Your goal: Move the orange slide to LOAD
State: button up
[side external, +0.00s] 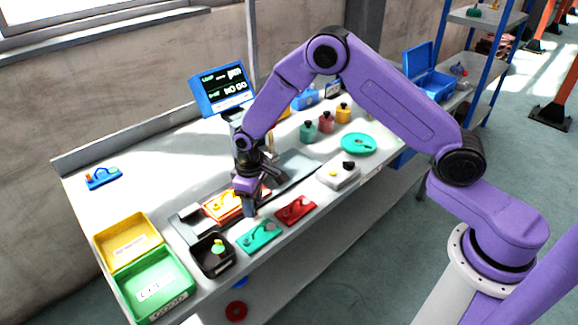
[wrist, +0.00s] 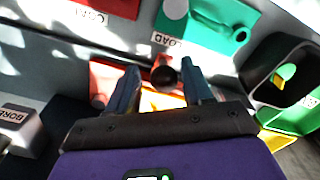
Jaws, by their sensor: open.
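The orange slide (side external: 222,206) sits on a long grey track (side external: 187,228) on the bench, partly hidden under my gripper. In the wrist view, its red-orange body (wrist: 103,75) shows beside and between my fingers. A dark round knob (wrist: 165,75) stands between the fingertips. My gripper (side external: 258,196) is low over the slide, pointing down, with its fingers apart on either side of the knob (wrist: 160,73). I cannot tell whether a finger touches it. The LOAD label (wrist: 168,41) lies on the track edge near the teal plate, beyond the knob. A CAM label (wrist: 86,14) is further left.
A teal plate (side external: 258,236), a red plate (side external: 295,209) and a black bin (side external: 213,262) stand close along the track's front side. Green (side external: 160,288) and yellow (side external: 127,243) trays are at the left end. A grey-white box (side external: 339,175) stands right of the red plate.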

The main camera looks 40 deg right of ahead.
jog(key=shift+s+d+f, duration=0.25)
jog(key=shift+f, duration=0.15)
notch_tip(320, 180, up, 9)
jog(key=shift+w+a+r, duration=0.1)
jog(key=shift+w+r, duration=0.05)
jog(key=shift+r, duration=0.3)
notch_tip(320, 180, up, 15)
jog(key=s+d+n, duration=0.2)
jog(key=s+n, duration=0.1)
jog(key=s, duration=1.5)
jog(key=s+d+f+n, duration=0.1)
jog(key=s+d, duration=0.3)
jog(key=s, duration=0.4)
jog(key=s+d+f+n, duration=0.2)
jog(key=s+d, duration=0.3)
jog(key=s, duration=0.3)
jog(key=shift+s+f+n, duration=0.15)
jog(key=shift+f+n, duration=0.05)
jog(key=shift+n, duration=0.1)
